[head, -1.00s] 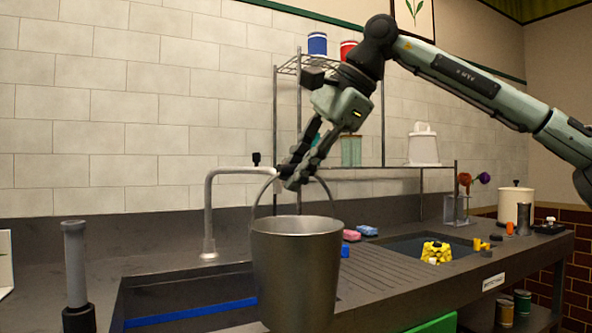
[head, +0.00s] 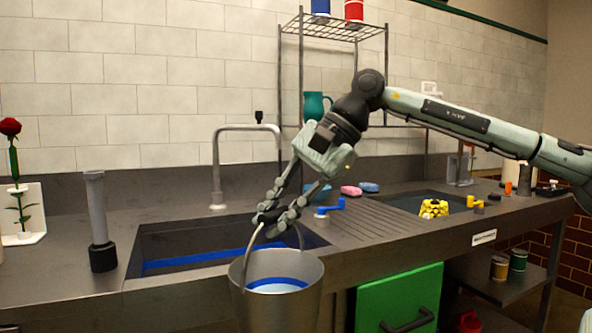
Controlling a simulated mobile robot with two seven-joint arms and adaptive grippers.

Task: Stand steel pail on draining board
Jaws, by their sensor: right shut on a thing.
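The steel pail (head: 276,305) hangs upright by its handle in front of the sink counter. Its inside shows a blue band and a pale blue surface that looks like water. My right gripper (head: 272,228) is shut on the pail's handle, above the rim. The ridged draining board (head: 385,222) lies to the right of the pail, between the two basins. The pail is apart from the board.
The left basin (head: 160,248) with a tap (head: 217,180) is behind the pail. A blue valve handle (head: 330,207), pink and blue sponges (head: 368,187) and a yellow thing (head: 433,208) lie around the board. A grey cylinder (head: 96,205) stands left. A green cabinet (head: 398,292) is below.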

